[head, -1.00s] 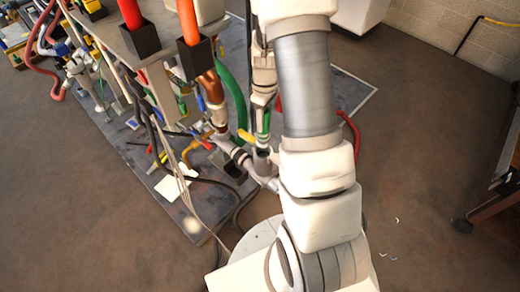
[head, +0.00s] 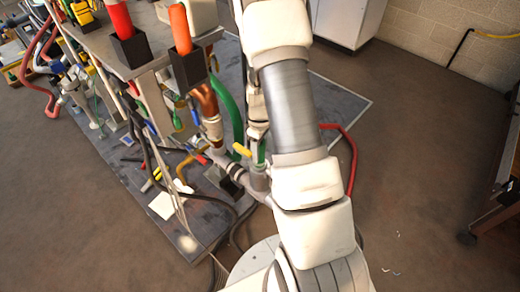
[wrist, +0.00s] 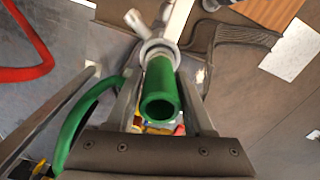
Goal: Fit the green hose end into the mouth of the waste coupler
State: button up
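The green hose end (wrist: 160,100) is a short, straight green tube between the two fingers of my gripper (wrist: 161,76) in the wrist view. The fingers lie along both its sides, and its near opening faces the camera. Its far end overlaps the grey ring-shaped mouth of the waste coupler (wrist: 158,47); I cannot tell whether it is inside or just in front. In the head view, the green end (head: 261,151) stands roughly upright just above the grey coupler (head: 258,178). My arm hides part of this area and most of the gripper.
A green hose (head: 231,100) arches left of my gripper, beside a copper pipe (head: 210,118). A yellow handle (head: 242,150) is close by. A red hose (head: 350,155) lies right of my arm. A bench with orange and red cylinders stands at upper left. The right floor is mostly clear.

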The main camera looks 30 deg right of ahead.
jog(key=o, duration=0.3)
jog(key=shift+r, duration=0.1)
notch_tip(320, 180, up, 12)
jog(key=p, duration=0.3)
jog(key=shift+p, duration=0.35)
jog(key=s+a+r+m+t, duration=0.1)
jog(key=s+a+r+m, duration=0.15)
jog(key=r, duration=0.55)
jog(key=s+a+r+m+t, duration=0.15)
jog(key=a+r, duration=0.25)
jog(key=r, duration=0.4)
jog(key=s+a+r+m+t, duration=0.1)
jog(key=s+a+r, duration=0.2)
jog(key=s, duration=0.4)
jog(key=s+a+r+m+t, duration=0.2)
jog(key=s+a+r, duration=0.1)
jog(key=s+r, duration=0.3)
jog(key=shift+s+r, duration=0.2)
jog(key=shift+s, duration=0.65)
